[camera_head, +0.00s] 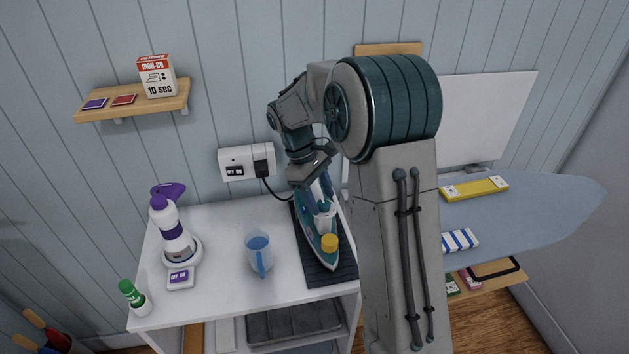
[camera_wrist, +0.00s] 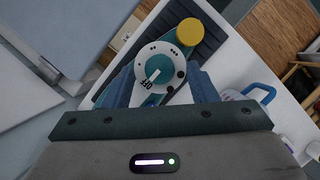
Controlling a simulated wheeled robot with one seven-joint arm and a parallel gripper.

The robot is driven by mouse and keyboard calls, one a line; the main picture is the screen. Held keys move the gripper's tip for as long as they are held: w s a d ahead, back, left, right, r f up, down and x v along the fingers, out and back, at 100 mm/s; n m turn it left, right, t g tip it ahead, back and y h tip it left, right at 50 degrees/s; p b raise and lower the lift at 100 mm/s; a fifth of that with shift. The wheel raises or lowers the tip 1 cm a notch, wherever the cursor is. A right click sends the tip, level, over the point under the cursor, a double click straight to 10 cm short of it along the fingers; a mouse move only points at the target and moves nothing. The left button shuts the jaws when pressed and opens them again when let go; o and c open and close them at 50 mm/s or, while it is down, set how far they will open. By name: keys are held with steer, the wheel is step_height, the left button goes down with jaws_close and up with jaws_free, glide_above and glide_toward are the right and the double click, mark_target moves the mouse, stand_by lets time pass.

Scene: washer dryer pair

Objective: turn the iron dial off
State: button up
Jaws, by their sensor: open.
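The teal and white iron (camera_head: 313,240) lies on a dark mat (camera_head: 336,272) on the white cabinet top, with a yellow round cap (camera_head: 329,243) near its front. In the wrist view, its dial (camera_wrist: 158,68) shows as a teal knob on a white face with dot marks and the word OFF. A pale mark on the knob appears to point toward the lower left, near OFF, but I cannot tell the exact setting. My gripper (camera_wrist: 160,85) is open, its blue fingers on either side of the dial's lower part. I cannot tell whether they touch it. My arm partly hides the iron in the head view.
A blue cup (camera_head: 258,252) stands left of the iron, and a purple-topped spray bottle (camera_head: 172,232) stands farther left. A wall socket (camera_head: 236,160) with a plugged cord is behind. An ironing board (camera_head: 540,215) is at the right.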

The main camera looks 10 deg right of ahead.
steer(key=v, duration=1.3)
steer(key=shift+r+b, duration=0.3)
steer(key=shift+b, duration=0.1)
steer(key=s+d+f+m+t+y, duration=0.1)
steer(key=s+d+f+m+t, duration=0.1)
steer(key=s, duration=1.1)
steer(key=s+d+f+m+t+y, duration=0.2)
steer(key=s+m+t, duration=0.2)
steer(key=s+m, duration=0.3)
steer(key=s, duration=0.5)
steer(key=shift+s+d+f+t, duration=0.25)
steer(key=shift+s+f+t, duration=0.05)
steer(key=shift+s+f, duration=0.1)
